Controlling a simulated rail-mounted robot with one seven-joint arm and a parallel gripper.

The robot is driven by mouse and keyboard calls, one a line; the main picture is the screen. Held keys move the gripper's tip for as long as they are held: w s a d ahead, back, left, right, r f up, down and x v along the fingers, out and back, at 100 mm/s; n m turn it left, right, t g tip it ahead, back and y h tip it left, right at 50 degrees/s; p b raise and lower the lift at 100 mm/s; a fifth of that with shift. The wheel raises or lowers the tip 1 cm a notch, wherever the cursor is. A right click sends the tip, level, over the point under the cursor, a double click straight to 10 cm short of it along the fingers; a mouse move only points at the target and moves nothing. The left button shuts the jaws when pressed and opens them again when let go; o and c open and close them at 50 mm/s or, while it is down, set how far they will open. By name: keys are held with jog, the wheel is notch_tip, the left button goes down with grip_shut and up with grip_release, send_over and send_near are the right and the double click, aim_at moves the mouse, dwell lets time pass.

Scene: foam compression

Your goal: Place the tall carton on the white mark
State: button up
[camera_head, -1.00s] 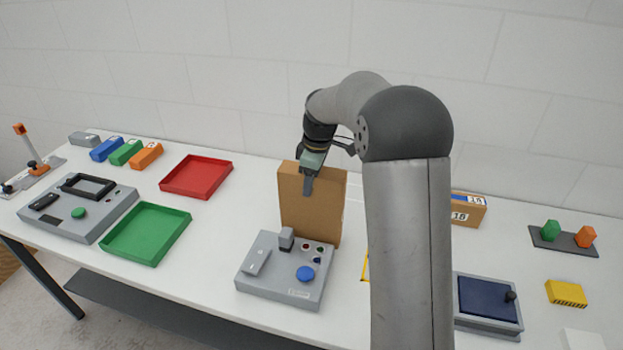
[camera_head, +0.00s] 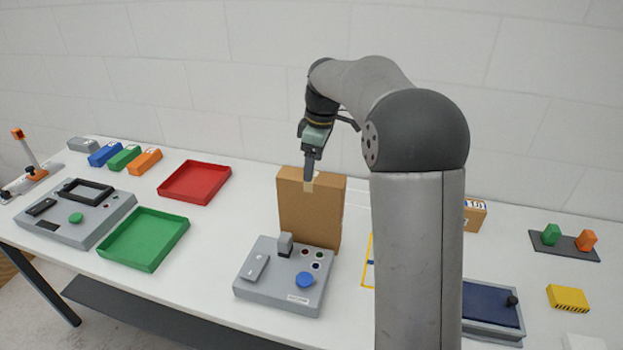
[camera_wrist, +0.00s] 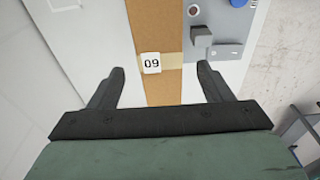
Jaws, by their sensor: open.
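The tall brown carton (camera_head: 322,215) stands upright on the table behind the grey button box. My gripper (camera_head: 309,174) is at the carton's top edge, pointing down. In the wrist view, my gripper (camera_wrist: 160,68) is open. The narrow top of the carton (camera_wrist: 165,25), with a pale tape strip and a numbered white label (camera_wrist: 152,62), lies between the fingers with a gap on each side. I cannot tell how far the fingertips sit above or below the top. A small pale square (camera_wrist: 65,4) shows at the wrist view's top left; I cannot tell whether it is the white mark.
The grey button box (camera_head: 285,275) stands close in front of the carton. A green tray (camera_head: 145,238) and a red tray (camera_head: 195,182) lie left. A yellow outline (camera_head: 369,265) and a smaller carton (camera_head: 474,216) are partly hidden by my arm. A blue-topped box (camera_head: 490,305) is at right.

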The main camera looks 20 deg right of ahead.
jog(key=r, duration=0.4)
jog(key=shift+s+d+r, duration=0.15)
jog(key=shift+d+r, duration=0.1)
jog(key=shift+s+a, duration=0.1)
jog(key=shift+s, duration=0.1)
jog(key=s+a+f+m, duration=0.2)
jog(key=s+m, duration=0.3)
jog(key=s, duration=0.9)
jog(key=shift+a+f+h, duration=0.15)
jog(key=shift+a+h, duration=0.25)
jog(key=shift+a, duration=0.3)
jog(key=shift+o, duration=0.4)
jog(key=s+f+m, duration=0.3)
jog(key=s+f, duration=0.2)
jog(key=s, duration=0.5)
jog(key=s+a+f+m, duration=0.1)
jog(key=s+f+m, duration=0.2)
jog(key=s, duration=0.6)
jog(key=shift+s+f+m, duration=0.35)
jog(key=shift+f+m, duration=0.05)
jog(key=shift+f, duration=0.5)
jog(key=shift+a, duration=0.1)
